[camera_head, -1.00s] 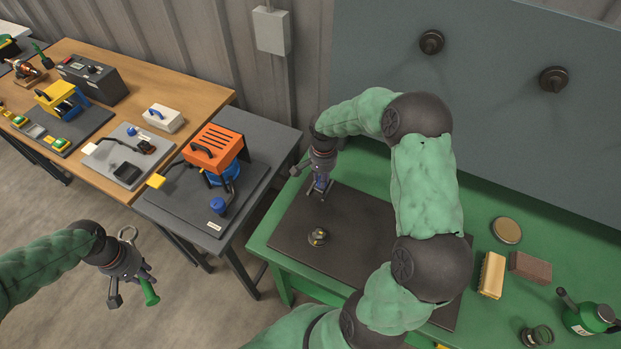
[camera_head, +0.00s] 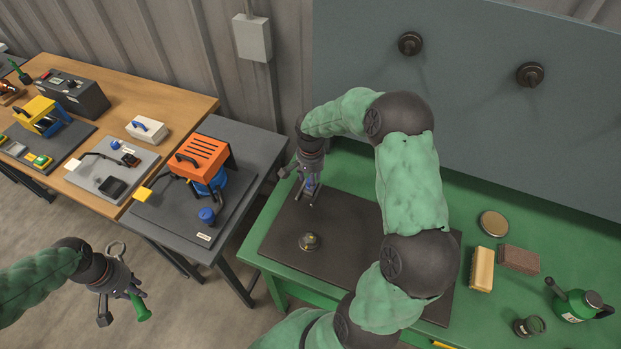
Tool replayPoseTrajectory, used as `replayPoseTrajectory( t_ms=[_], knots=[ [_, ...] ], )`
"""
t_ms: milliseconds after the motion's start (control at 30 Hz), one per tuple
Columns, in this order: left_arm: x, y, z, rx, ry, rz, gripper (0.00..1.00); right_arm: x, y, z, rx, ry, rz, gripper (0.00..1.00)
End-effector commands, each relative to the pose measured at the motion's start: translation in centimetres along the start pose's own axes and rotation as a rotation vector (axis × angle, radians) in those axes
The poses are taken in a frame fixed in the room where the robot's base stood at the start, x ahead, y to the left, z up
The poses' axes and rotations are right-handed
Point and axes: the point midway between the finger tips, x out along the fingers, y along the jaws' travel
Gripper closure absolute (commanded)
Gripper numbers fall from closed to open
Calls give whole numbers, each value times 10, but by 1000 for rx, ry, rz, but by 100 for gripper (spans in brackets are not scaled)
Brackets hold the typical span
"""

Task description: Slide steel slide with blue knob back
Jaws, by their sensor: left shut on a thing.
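A small bit of blue (camera_head: 311,183) shows at the fingers of my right gripper (camera_head: 312,196), low over the dark mat (camera_head: 345,230). It may be the blue knob; the steel slide cannot be made out, and whether the fingers grip anything is unclear. A small round dark metal piece with a yellowish centre (camera_head: 310,242) sits on the mat, just in front of this gripper and apart from it. My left gripper (camera_head: 129,294) is shut on a green-handled tool (camera_head: 139,307), held over the floor at lower left. A steel ring (camera_head: 116,248) shows beside its wrist.
A grey stand with an orange box (camera_head: 203,153) and a blue knob-like part (camera_head: 207,216) is on the table to the left. A yellow sponge (camera_head: 482,269), brown block (camera_head: 519,260), round tin (camera_head: 494,223) and green can (camera_head: 578,305) are on the green bench at right.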

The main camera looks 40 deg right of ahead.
Motion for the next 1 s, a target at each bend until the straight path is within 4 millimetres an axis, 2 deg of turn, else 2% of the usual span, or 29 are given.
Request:
replayPoseTrajectory(
  t_ms=[800, 1000],
  knots=[
    [-35, 2, 0, 0, 2, 0, 100, -58, 0, 0, -1, 1, -1, 53],
    [-39, 2, 1, 0, 2, 0, 100, -65, 0, 0, 0, 1, -1, 53]
  ],
)
